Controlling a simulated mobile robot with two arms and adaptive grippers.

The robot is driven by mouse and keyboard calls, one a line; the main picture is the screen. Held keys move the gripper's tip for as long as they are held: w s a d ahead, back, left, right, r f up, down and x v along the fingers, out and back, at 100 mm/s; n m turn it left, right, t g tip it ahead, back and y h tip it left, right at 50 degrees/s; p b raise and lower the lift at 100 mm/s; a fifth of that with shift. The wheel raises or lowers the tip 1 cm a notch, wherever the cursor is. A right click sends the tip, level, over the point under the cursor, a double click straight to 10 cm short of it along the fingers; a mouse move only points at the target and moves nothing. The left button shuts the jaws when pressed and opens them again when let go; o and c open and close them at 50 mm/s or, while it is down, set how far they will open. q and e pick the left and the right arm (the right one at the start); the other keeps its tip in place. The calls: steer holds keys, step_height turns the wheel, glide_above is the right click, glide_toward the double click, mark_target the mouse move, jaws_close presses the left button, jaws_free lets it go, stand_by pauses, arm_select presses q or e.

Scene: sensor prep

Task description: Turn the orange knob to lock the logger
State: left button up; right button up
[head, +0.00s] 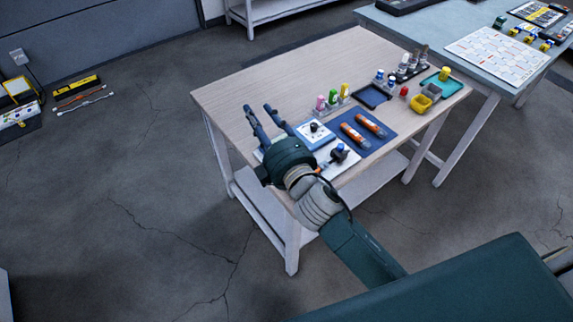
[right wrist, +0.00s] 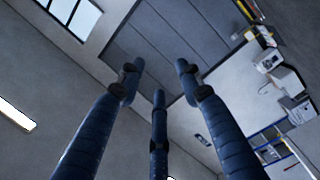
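My right gripper (head: 260,113) is over the near left part of the wooden table, with its fingers spread and nothing between them. In the right wrist view its fingers (right wrist: 158,80) are apart and empty, pointing toward walls and ceiling. A blue and white box with a black round part (head: 315,127) sits just right of the gripper; I cannot tell whether it is the logger. A white plate bears a dark part with a blue top (head: 340,150). I cannot make out an orange knob; the gripper hides some of this area. My left gripper is not in view.
Two orange tools (head: 355,136) lie on a dark blue mat (head: 384,141). The table's (head: 290,75) far left is clear. A second table (head: 450,30) stands behind at right.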

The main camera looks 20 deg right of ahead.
steer(key=a+r+n+g+y, duration=0.2)
steer(key=a+r+n+y, duration=0.9)
steer(key=a+n, duration=0.3)
steer(key=s+a+f+n+g+y, duration=0.1)
steer(key=s+a+n+g+y, duration=0.15)
steer(key=a+n+g, duration=0.4)
steer(key=s+a+f+n+g+y, duration=0.15)
steer(key=s+n+g, duration=0.25)
steer(key=n, duration=0.6)
steer(key=d+f+n+g+h, duration=0.6)
steer(key=f+n+h, duration=0.4)
steer(key=f, duration=0.5)
steer(key=w+d+n+h, duration=0.35)
steer(key=d+h, duration=0.45)
steer(key=d, duration=1.5)
steer(key=shift+t, duration=0.45)
steer(key=f, duration=0.3)
steer(key=f+p, duration=0.1)
steer(key=f, duration=0.2)
steer(key=w+f+p, duration=0.1)
steer(key=f, duration=0.3)
steer(key=shift+a, duration=0.4)
steer(key=shift+f, duration=0.75)
